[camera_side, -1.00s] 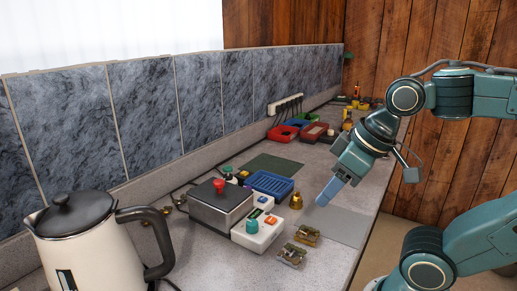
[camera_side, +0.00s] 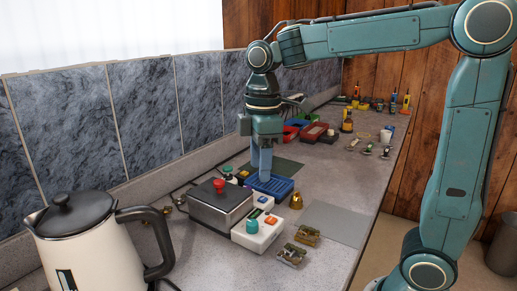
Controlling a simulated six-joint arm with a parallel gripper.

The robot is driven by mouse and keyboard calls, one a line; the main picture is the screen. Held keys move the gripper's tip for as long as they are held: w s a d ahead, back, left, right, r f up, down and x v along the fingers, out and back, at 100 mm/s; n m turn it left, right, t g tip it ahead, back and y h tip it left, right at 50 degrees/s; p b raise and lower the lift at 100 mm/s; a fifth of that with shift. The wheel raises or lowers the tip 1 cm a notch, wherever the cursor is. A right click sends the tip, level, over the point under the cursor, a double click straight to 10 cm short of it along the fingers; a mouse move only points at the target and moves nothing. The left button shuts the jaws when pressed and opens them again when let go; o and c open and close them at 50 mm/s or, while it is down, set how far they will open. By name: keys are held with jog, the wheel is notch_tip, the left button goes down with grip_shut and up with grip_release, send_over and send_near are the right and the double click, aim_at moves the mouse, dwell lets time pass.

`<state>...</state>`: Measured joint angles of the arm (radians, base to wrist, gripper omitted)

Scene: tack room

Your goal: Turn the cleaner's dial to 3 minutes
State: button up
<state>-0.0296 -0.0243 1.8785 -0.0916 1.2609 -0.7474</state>
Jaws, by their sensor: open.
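The cleaner (camera_side: 210,207) is a grey metal box with a red knob on its lid and a white control panel (camera_side: 240,240) on its right side. A teal dial (camera_side: 252,226) stands on the panel near its front end, with an orange button (camera_side: 271,220) and a blue button (camera_side: 262,199) further back. The dial's setting is too small to read. My gripper (camera_side: 265,176) points straight down above the blue basket (camera_side: 270,186), behind the panel. It is open and apart from the dial. Its fingers overlap in this view, and whether they touch the basket is unclear.
A cream kettle (camera_side: 90,245) stands at the front left. Brass parts (camera_side: 291,254) lie right of the panel, and a small brass weight (camera_side: 296,201) stands behind it. A grey mat (camera_side: 335,222) is clear. Coloured bins (camera_side: 290,133) stand farther back.

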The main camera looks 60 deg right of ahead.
aim_at(253, 222)
jog(key=shift+w+a+f+n+g, duration=0.1)
jog(key=shift+w+f+n+g, duration=0.15)
jog(key=shift+w, duration=0.3)
jog(key=shift+w+a+f+n+g, duration=0.15)
jog(key=shift+w+n, duration=0.2)
jog(key=shift+w, duration=0.2)
jog(key=shift+d+f, duration=0.1)
jog(key=f, duration=1.3)
jog(key=shift+s+f, duration=0.3)
jog(key=c, duration=1)
